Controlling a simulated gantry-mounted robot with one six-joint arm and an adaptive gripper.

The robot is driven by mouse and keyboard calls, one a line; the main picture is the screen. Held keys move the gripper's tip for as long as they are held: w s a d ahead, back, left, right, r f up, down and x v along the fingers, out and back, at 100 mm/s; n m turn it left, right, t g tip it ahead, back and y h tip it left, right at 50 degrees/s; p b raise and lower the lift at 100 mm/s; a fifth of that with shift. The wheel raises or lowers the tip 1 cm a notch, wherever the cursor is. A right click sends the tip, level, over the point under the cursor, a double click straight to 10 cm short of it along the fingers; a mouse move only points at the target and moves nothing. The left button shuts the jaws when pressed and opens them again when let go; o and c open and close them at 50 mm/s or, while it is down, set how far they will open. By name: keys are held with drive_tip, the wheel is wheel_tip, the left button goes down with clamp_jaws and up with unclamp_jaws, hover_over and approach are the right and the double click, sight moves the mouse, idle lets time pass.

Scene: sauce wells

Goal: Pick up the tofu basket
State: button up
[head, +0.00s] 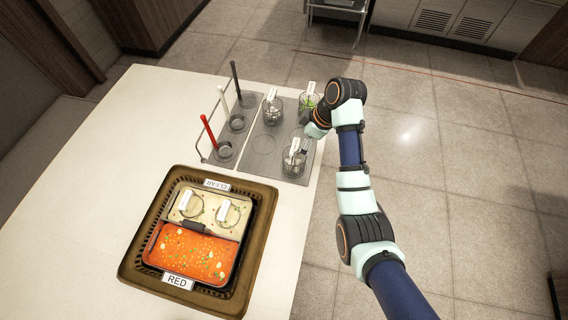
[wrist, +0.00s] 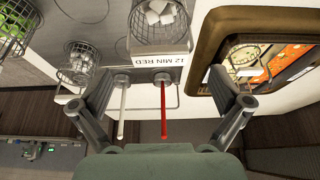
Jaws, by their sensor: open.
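A wire basket of white cubes, which look like tofu, shows at the top of the wrist view (wrist: 159,25), with a tag reading "12 MIN RED". In the head view the basket (head: 293,161) stands at the near right of the grey hob panel. My gripper (wrist: 161,88) is open, with nothing between its fingers. In the head view my gripper (head: 306,140) is just above and behind this basket, partly hidden by my wrist. The basket is outside the jaws.
Two more baskets stand nearby: one with pale contents (head: 273,111) and one with greens (head: 309,101). Red (head: 208,130), white and black ladle handles rise at the left by a metal rail. A brown-rimmed pot (head: 128,270) with red and clear broth sits in front.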

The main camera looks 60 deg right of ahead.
sight(292, 150)
wheel_tip(292, 150, down, 2)
drive_tip(key=shift+w+b, duration=0.1)
drive_tip(key=shift+b, duration=0.2)
drive_tip(key=b+x, duration=0.2)
drive_tip(key=x, duration=0.3)
drive_tip(key=shift+w+a+f, duration=0.1)
drive_tip(key=shift+w+f, duration=0.2)
drive_tip(key=shift+r, duration=0.1)
drive_tip(key=c, duration=1.1)
drive_tip(key=shift+o, duration=0.2)
wheel_tip(292, 150, up, 20)
drive_tip(key=p, duration=0.8)
